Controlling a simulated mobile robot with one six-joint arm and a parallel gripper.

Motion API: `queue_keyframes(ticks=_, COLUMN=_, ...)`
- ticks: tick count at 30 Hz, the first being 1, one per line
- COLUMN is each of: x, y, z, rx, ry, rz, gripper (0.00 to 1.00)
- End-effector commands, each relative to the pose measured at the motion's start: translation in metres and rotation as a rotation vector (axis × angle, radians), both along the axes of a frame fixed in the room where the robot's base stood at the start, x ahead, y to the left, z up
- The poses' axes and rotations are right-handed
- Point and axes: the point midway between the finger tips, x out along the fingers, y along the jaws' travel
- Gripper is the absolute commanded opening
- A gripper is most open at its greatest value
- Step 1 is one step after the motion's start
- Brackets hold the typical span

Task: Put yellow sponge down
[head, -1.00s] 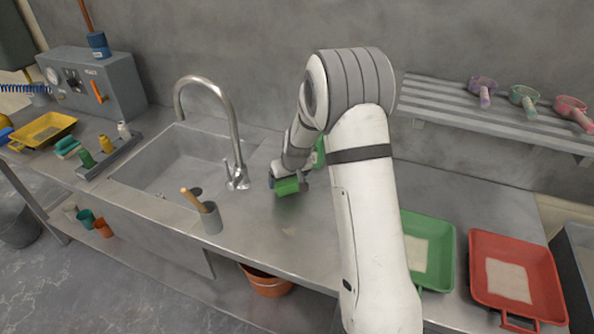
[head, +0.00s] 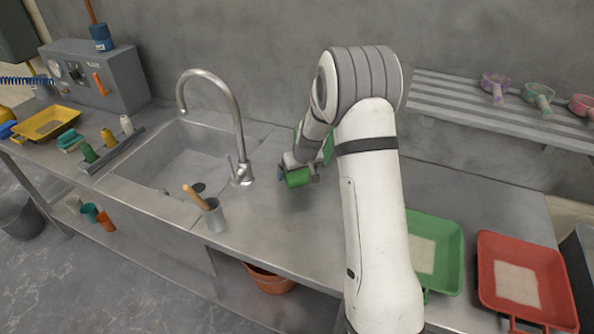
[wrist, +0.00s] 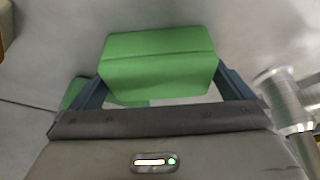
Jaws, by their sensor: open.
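I see no yellow sponge in either view. A green block (wrist: 158,62) lies between the two dark blue fingers of my gripper (wrist: 162,88) in the wrist view. The fingers are open, and I cannot tell whether they touch the block. In the head view the green block (head: 298,178) shows at the end of my gripper (head: 301,174), above the steel counter (head: 262,215) right of the sink; I cannot tell whether it rests on it. A second green thing (wrist: 73,93) shows partly behind the left finger; it is mostly hidden by my arm in the head view.
The steel tap (head: 240,150) and sink (head: 180,160) are left of my gripper. A grey cup (head: 214,217) with a wooden handle stands near the front edge. A green tray (head: 447,255) and a red tray (head: 517,255) lie at right. A slatted shelf (head: 450,95) holds scoops.

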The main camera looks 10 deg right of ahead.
Motion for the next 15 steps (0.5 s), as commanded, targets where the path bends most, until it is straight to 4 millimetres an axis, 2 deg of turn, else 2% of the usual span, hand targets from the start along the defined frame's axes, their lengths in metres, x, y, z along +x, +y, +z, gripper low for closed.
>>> queue_keyframes(ticks=6, x=-0.001, y=0.0, z=0.003, rx=0.0, ry=-0.002, rz=0.0, gripper=1.0)
queue_keyframes(ticks=11, x=-0.008, y=-0.001, z=0.02, rx=-0.001, ry=-0.004, rz=0.001, gripper=1.0)
queue_keyframes(ticks=13, x=-0.014, y=-0.003, z=0.029, rx=0.0, ry=-0.003, rz=0.0, gripper=1.0)
queue_keyframes(ticks=15, x=-0.033, y=-0.006, z=0.026, rx=-0.001, ry=0.0, rz=-0.001, gripper=1.0)
